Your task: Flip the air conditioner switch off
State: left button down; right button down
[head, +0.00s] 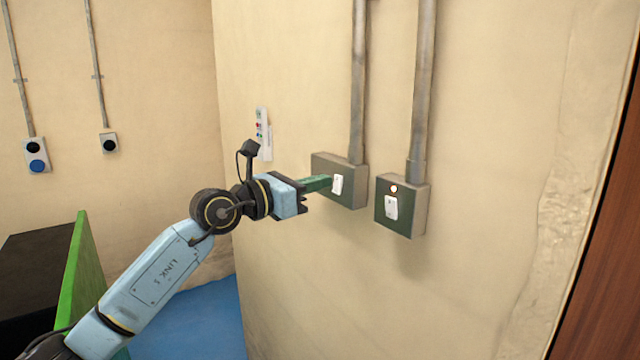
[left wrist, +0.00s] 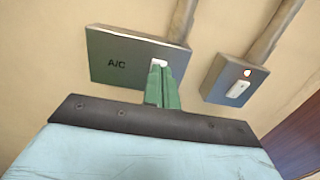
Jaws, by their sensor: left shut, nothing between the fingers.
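The air conditioner switch box (head: 350,194) is a grey-green box on the wall with a white rocker switch (head: 337,184). In the left wrist view the box (left wrist: 108,48) carries the letters "A/C", and part of its white switch (left wrist: 159,63) shows just above my fingertips. My left gripper (head: 328,182) has green fingers, shut with nothing between them. Its tips (left wrist: 162,68) are at the lower edge of the switch; I cannot tell whether they touch it. My right gripper is not in view.
A second switch box (head: 418,222) with a lit red lamp (head: 394,188) and a white switch (head: 391,207) is close on the right. Conduits rise from both boxes. A white remote-like panel (head: 262,135) hangs on the left. A green board (head: 85,285) stands at lower left.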

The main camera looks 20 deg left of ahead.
pick_arm(q)
jog(key=s+a+r+b, duration=0.2)
jog(key=s+a, duration=0.5)
jog(key=s, duration=0.2)
jog(key=shift+s+a+r+b, duration=0.2)
jog(key=shift+a+b, duration=0.05)
jog(key=shift+b, duration=0.05)
